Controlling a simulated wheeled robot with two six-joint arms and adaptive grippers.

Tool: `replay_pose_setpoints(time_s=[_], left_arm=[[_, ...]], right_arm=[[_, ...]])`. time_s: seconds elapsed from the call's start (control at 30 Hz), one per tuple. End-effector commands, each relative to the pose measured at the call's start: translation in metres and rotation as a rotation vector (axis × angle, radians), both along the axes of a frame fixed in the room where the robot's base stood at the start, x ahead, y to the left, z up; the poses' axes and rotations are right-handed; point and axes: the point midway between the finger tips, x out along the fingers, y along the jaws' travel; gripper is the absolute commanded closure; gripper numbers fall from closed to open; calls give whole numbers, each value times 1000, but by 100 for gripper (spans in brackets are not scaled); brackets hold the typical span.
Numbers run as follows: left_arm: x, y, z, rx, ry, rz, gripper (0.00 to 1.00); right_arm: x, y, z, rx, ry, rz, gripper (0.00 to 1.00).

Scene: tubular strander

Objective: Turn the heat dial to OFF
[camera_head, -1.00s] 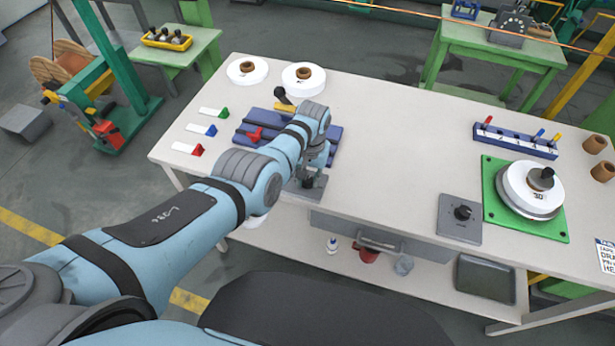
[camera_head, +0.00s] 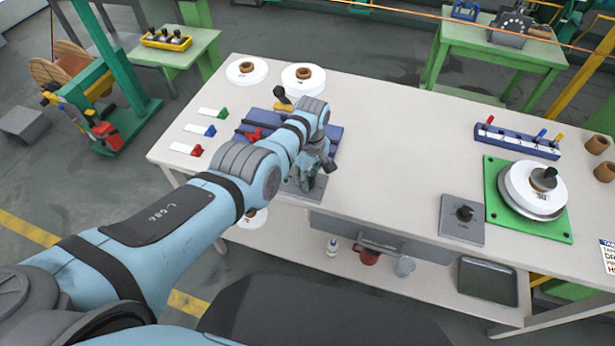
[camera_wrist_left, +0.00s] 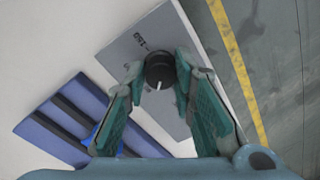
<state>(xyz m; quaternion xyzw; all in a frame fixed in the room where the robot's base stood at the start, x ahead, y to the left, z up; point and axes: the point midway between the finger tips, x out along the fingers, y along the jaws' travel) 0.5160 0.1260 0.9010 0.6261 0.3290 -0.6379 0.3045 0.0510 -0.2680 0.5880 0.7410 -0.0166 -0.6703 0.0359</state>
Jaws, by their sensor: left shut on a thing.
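A round black dial (camera_wrist_left: 159,68) with a white pointer line stands on a grey plate (camera_wrist_left: 125,45) in the left wrist view. The line points toward the bottom of that picture. Lettering on the plate is too small to read surely. My left gripper (camera_wrist_left: 160,66) is shut on the dial, one green-padded finger on each side. In the head view the left gripper (camera_head: 307,180) is over the grey plate (camera_head: 290,188) at the table's front edge, and hides the dial. My right gripper is not in view.
A second grey plate with a black knob (camera_head: 464,213) lies to the right, beside a green board (camera_head: 497,205) with white discs. A blue rack (camera_head: 517,140) stands behind. A blue slotted block (camera_head: 330,135) is just behind my gripper. The table's middle is clear.

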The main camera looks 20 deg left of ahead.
Motion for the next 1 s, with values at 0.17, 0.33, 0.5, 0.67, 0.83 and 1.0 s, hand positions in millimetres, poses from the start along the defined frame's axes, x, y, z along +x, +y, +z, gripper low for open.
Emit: replay_pose_setpoints(time_s=[0.17, 0.33, 0.5, 0.67, 0.83, 1.0], left_arm=[[1, 0, 0, -1, -2, 164, 100], [1, 1, 0, 0, -3, 325, 100], [1, 1, 1, 0, -2, 479, 100], [1, 1, 1, 0, -2, 602, 100], [1, 1, 1, -1, -1, 700, 100], [0, 1, 1, -1, -1, 760, 100]], right_arm=[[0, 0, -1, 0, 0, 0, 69], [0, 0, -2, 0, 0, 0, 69], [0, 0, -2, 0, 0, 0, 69], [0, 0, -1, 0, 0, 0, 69], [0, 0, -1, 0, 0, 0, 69], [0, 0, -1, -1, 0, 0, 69]])
